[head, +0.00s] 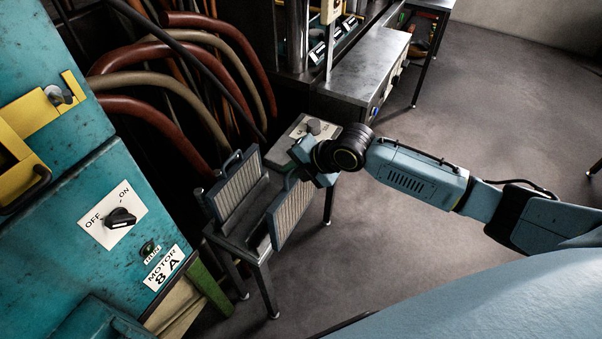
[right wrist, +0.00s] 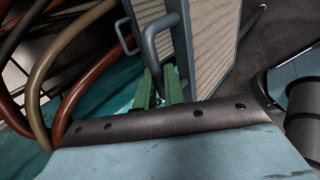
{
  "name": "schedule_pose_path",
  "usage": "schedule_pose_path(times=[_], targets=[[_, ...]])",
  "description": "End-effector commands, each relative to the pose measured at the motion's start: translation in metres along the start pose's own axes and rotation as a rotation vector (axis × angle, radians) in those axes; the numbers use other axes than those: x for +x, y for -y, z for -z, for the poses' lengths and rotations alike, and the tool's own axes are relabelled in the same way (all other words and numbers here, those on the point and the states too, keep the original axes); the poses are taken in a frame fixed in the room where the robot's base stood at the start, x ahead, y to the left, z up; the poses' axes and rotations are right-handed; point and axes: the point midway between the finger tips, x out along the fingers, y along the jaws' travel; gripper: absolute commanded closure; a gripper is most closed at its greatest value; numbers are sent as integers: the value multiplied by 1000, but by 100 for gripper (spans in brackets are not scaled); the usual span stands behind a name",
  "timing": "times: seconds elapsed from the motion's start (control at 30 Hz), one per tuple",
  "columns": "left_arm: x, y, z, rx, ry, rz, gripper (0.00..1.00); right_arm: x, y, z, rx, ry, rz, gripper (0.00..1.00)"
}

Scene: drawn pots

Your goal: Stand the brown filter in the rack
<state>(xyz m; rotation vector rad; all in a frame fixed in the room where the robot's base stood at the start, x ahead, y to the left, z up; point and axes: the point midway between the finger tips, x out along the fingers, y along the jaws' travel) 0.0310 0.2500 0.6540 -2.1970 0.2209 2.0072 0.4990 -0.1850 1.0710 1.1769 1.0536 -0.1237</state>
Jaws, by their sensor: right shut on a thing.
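The brown filter (head: 292,212) is a framed panel with a pleated tan-brown face and a grey handle. My right gripper (head: 298,176) is shut on that handle (right wrist: 164,45), its green fingers (right wrist: 160,88) on either side in the right wrist view. The filter hangs tilted at the right side of the grey rack (head: 232,239), a low stand on legs. Its lower edge is close to the rack; I cannot tell whether they touch. A second, similar filter (head: 240,188) stands upright at the rack's left. My left gripper is out of view.
A teal motor cabinet (head: 100,190) with a switch stands left of the rack. Red and tan hoses (head: 165,80) hang behind. Open floor (head: 480,110) lies to the right.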

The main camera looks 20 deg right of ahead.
Motion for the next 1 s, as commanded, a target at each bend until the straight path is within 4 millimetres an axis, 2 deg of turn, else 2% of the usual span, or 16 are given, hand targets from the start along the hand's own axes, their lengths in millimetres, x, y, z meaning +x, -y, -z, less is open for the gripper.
schedule_pose_path(times=[0.7, 1.0], targets=[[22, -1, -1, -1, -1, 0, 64, 41, -43, 1, 0, 0, -4, 100], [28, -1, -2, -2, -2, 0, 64, 52, -55, 1, 0, 0, -3, 100]])
